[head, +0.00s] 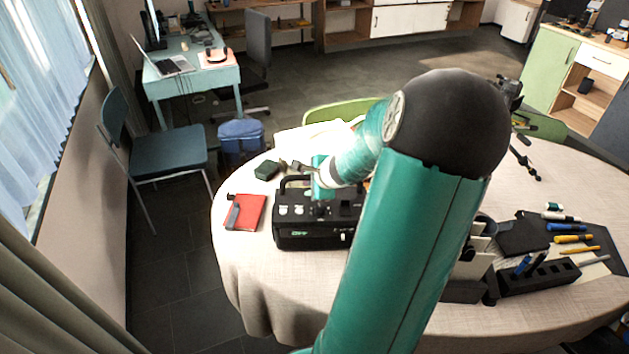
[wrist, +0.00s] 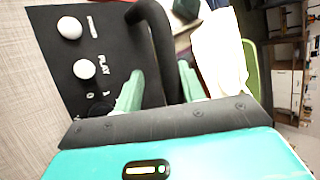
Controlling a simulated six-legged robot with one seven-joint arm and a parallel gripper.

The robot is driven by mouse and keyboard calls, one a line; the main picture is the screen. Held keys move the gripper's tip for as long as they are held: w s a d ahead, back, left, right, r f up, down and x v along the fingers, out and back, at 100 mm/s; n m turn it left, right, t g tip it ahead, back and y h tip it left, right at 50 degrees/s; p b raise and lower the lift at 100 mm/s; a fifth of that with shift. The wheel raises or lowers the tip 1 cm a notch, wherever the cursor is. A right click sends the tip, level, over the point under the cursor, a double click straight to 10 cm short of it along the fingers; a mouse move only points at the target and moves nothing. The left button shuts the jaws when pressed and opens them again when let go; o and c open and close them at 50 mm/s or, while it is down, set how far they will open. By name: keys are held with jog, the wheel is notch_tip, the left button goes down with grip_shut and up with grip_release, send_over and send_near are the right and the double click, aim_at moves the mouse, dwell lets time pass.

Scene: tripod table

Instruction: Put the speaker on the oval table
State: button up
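The speaker appears to be the black box (head: 318,235) with a carry handle, white knobs and a "PLAY" label. It seems to rest upright on the cloth-covered rounded table (head: 245,270), near its left end. Its top panel (wrist: 75,50) and black handle (wrist: 158,35) fill the left of the wrist view. My gripper (head: 322,190) is over the speaker at its handle. In the wrist view my gripper (wrist: 162,80) has its two green fingers apart, one on each side of the handle. A gap shows between the left finger and the handle.
A red book (head: 246,212) and a dark green box (head: 267,170) lie left of and behind the speaker. Pens and a black holder (head: 540,277) are on the right. A blue chair (head: 165,152), a blue bin (head: 240,135) and a desk (head: 190,75) stand beyond.

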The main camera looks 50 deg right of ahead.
jog(key=v, duration=1.2)
